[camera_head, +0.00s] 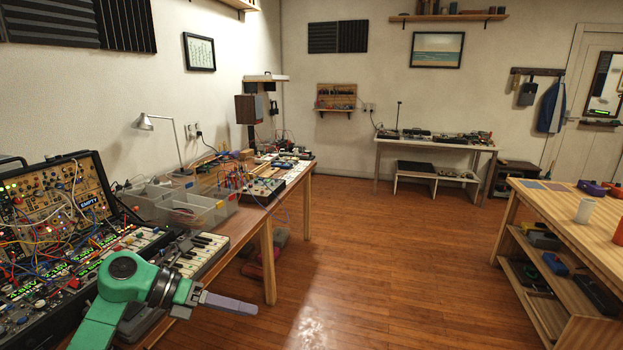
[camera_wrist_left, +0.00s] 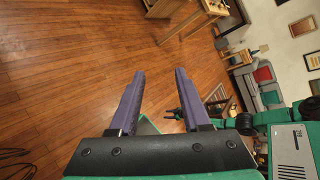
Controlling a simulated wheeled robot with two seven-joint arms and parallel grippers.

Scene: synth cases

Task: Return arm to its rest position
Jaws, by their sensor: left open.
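My left arm, green with a dark wrist, reaches in at the lower left of the head view. Its gripper (camera_head: 248,308) points right, past the front edge of the long left workbench (camera_head: 268,262), over the floor. In the left wrist view the two purple fingers of the left gripper (camera_wrist_left: 160,74) stand apart with only wooden floor between them. The gripper is open and holds nothing.
The left bench carries a modular synth case (camera_head: 60,195), a keyboard (camera_head: 203,252) close behind my left wrist and grey bins (camera_head: 205,212). A wooden workbench (camera_head: 575,225) stands at the right. The wooden floor (camera_head: 375,265) between them is clear.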

